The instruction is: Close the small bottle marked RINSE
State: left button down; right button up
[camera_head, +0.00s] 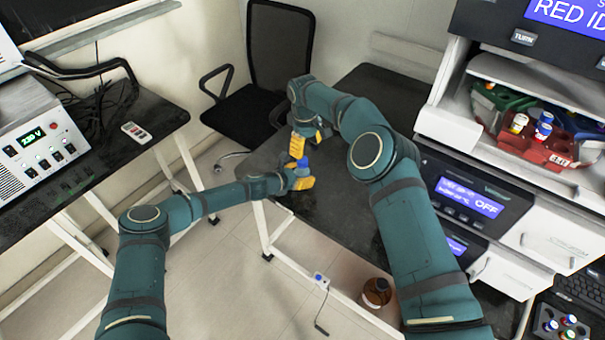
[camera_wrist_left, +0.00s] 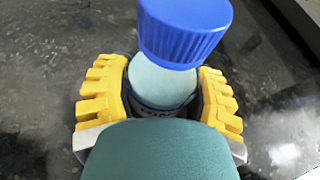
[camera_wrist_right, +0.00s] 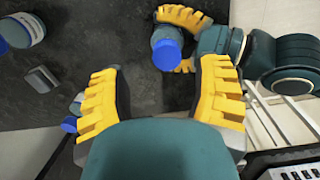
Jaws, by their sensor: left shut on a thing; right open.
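A small bottle (camera_wrist_left: 160,84) with a pale blue-grey shoulder stands between the fingers of my left gripper (camera_wrist_left: 162,100). Its label is mostly hidden, so I cannot read the full marking. A ribbed blue cap (camera_wrist_left: 185,30) is at its top; whether it is seated tight cannot be told. My left gripper is shut on the bottle; in the head view (camera_head: 302,181) it is over the dark table. The blue cap also shows in the right wrist view (camera_wrist_right: 167,54). My right gripper (camera_wrist_right: 163,95) is open and empty, close to the bottle and above it in the head view (camera_head: 298,146).
In the right wrist view, a pale jar (camera_wrist_right: 22,30), a grey block (camera_wrist_right: 41,79) and a blue-capped item (camera_wrist_right: 70,123) are on the dark table. A brown bottle (camera_head: 377,291) is low down near the table.

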aim_at(303, 160)
jog(key=n, duration=0.1)
jog(key=r+n, duration=0.1)
jog(key=n, duration=0.1)
jog(key=a+n, duration=0.1)
jog(key=n, duration=0.1)
jog(key=shift+w+r, duration=0.1)
jog(key=shift+r, duration=0.25)
jog(key=shift+f, duration=0.1)
jog(key=shift+f, duration=3.9)
grip_shut()
